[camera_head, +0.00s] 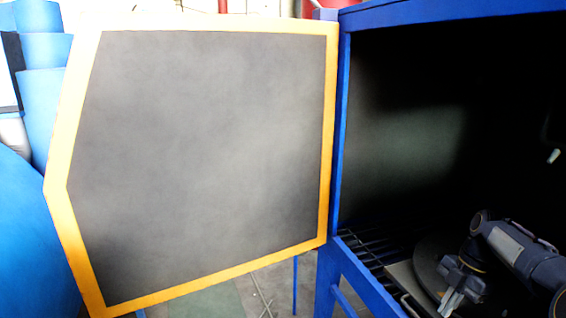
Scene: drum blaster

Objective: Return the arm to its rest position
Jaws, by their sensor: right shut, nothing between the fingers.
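My right arm comes in from the lower right of the head view. Its gripper (452,298) is shut and empty, pointing down near the bottom edge. It is at the opening of a blue cabinet (342,150), over a dark round disc (432,262) on the cabinet's grated floor (368,246). I cannot tell whether the gripper touches the disc. My left gripper is not in view.
The cabinet's door (205,150), grey with a yellow frame, stands wide open to the left. The cabinet's inside is mostly dark. Blue drums (40,95) stand at the far left. Some floor (215,300) shows below the door.

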